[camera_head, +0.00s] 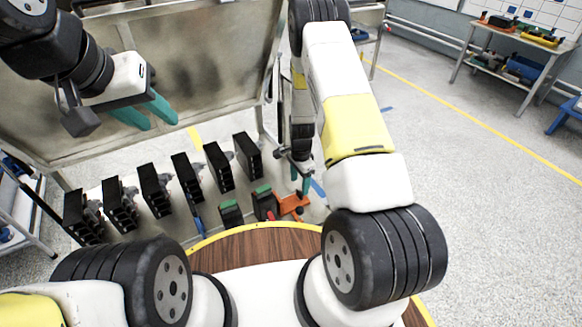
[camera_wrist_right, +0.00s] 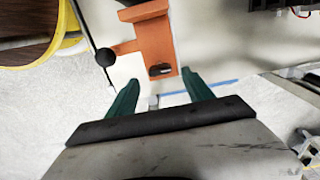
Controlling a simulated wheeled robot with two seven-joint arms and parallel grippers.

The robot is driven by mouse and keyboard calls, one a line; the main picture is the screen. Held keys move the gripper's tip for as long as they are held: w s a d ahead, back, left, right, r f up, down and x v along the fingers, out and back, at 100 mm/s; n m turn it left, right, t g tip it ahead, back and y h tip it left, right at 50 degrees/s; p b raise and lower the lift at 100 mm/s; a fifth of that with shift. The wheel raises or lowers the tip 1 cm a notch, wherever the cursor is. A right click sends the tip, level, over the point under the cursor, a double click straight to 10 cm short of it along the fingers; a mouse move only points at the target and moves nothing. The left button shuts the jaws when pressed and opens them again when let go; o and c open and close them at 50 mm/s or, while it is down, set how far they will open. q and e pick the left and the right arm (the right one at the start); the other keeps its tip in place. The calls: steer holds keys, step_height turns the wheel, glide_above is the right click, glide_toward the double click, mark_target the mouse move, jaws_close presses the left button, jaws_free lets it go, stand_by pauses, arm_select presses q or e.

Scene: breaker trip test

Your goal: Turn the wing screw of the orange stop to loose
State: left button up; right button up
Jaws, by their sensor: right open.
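The orange stop (camera_head: 290,204) stands at the right end of the bench, beside the small green-topped black blocks. In the right wrist view the orange stop (camera_wrist_right: 152,42) lies just beyond my fingertips, with a dark slot in its near end. I cannot clearly make out the wing screw; a small grey piece (camera_wrist_right: 153,101) shows between the fingers. My right gripper (camera_wrist_right: 160,78) is open, its teal fingers apart and holding nothing visible. In the head view my right gripper (camera_head: 301,184) is just above the stop. My left gripper (camera_head: 160,122) is open and empty, high at the left.
Several black breakers (camera_head: 155,190) stand in a slanting row on the bench. A large grey panel (camera_head: 190,80) rises behind. A yellow-rimmed brown round top (camera_head: 260,246) is in front.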

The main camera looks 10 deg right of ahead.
mark_target(299, 192)
steer(key=shift+f, duration=2.35)
steer(key=shift+c, duration=0.4)
jaws_close()
